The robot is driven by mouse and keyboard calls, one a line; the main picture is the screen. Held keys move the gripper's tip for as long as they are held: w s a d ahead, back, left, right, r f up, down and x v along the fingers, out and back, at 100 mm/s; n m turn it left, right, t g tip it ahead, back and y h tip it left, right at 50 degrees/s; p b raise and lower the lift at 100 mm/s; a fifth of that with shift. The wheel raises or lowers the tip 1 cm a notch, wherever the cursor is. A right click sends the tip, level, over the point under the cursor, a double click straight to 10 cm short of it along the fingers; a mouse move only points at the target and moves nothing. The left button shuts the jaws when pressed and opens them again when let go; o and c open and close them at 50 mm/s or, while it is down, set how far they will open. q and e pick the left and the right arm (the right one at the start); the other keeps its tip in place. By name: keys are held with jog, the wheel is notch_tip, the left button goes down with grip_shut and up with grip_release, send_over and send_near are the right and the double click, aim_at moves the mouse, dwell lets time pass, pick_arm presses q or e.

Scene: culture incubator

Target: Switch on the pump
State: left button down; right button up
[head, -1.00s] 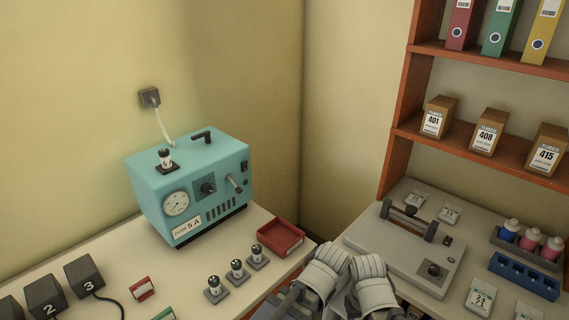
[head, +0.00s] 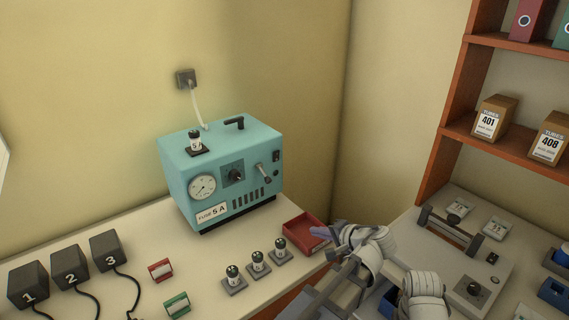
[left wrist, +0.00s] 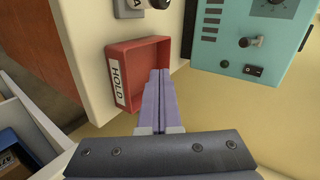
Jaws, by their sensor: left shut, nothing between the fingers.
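A teal unit (head: 180,165) with a gauge, a knob, a lever and a "FUSE 5 A" label stands against the wall; no readable label calls it a pump. A small black rocker switch (head: 276,156) is on its front right. In the left wrist view the unit (left wrist: 225,40) is upper right, with the switch (left wrist: 253,71) near its edge. My left gripper (head: 345,232) is shut and empty beside the red tray, right of and in front of the unit. Its fingers (left wrist: 160,75) overlap the tray in the wrist view. My right gripper is not in view.
The red tray (head: 296,222), labelled HOLD, sits at the bench's right end. Several fuse-like pieces (head: 258,262) stand in front of the unit. Numbered dark boxes (head: 70,265) with cables are at left. A grey apparatus (head: 450,270) stands on the right bench.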

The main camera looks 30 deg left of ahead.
aim_at(277, 153)
pick_arm(q)
jog(key=w+a+r+t+y+b, duration=0.1)
jog(key=w+a+r+y, duration=0.2)
jog(key=r, duration=0.2)
jog(key=w+a+r+m+t+y+b, duration=0.1)
jog(key=w+a+r+t+y+b, duration=0.1)
jog(key=w+a+r+y, duration=0.1)
notch_tip(277, 153, up, 3)
jog(key=shift+w+f+y, duration=0.15)
jog(key=shift+w+y, duration=0.45)
jog(key=shift+m, duration=0.3)
jog(key=p+x, duration=0.1)
jog(key=x, duration=1.3)
jog(key=shift+p, duration=0.4)
